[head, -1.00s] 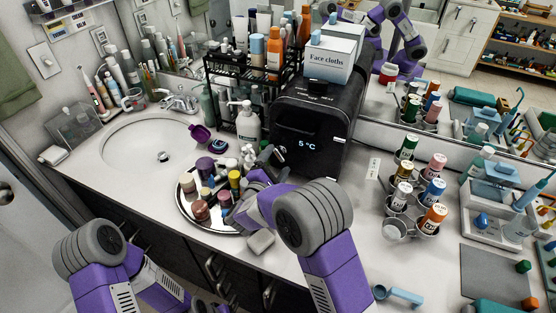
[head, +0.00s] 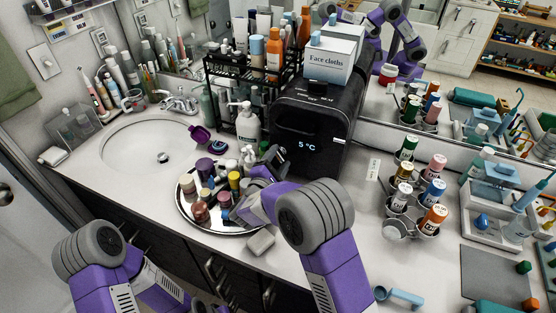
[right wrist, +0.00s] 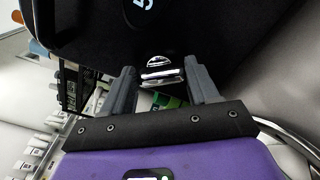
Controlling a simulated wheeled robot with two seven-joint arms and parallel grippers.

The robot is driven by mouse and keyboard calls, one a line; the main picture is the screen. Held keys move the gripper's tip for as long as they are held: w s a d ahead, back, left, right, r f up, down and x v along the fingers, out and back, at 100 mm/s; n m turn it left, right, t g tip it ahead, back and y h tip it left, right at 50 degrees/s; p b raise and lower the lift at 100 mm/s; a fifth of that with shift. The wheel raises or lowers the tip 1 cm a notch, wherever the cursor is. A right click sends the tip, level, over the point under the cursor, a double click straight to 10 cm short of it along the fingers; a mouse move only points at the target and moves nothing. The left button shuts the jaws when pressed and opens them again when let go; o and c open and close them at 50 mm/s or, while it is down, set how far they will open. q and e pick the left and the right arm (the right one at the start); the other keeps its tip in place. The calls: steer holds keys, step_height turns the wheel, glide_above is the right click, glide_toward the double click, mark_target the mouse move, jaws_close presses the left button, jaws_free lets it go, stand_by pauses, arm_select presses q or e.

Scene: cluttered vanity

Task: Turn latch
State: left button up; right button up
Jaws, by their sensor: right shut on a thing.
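A black box-shaped appliance (head: 318,115) with a lit "5 °C" display stands on the counter behind the tray. Its silver latch (right wrist: 161,71) shows in the right wrist view, below the display on the dark front. In the head view my gripper hides that low part of the front. My right gripper (head: 274,160) is at the lower front of the appliance. In the right wrist view my right gripper (right wrist: 160,75) has one finger on each side of the latch and is shut on it. My left arm is at the lower left; its gripper is out of view.
A round tray (head: 190,217) of small jars and bottles lies close under my right arm. A soap bar (head: 261,242) lies by its edge. A pump bottle (head: 247,122) and black rack stand left of the appliance. A bottle holder (head: 395,231) stands to the right.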

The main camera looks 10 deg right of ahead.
steer(key=shift+n, duration=0.3)
steer(key=n+p, duration=0.2)
steer(key=n, duration=0.2)
steer(key=shift+a+r+p, duration=0.1)
steer(key=shift+r+p, duration=0.1)
steer(key=shift+p, duration=0.2)
steer(key=n+p, duration=0.2)
steer(key=n, duration=0.1)
steer(key=shift+w+a+r+n, duration=0.1)
steer(key=shift+n, duration=0.3)
steer(key=shift+n+p, duration=0.9)
steer(key=shift+n, duration=0.3)
steer(key=o, duration=1)
steer(key=shift+o, duration=0.3)
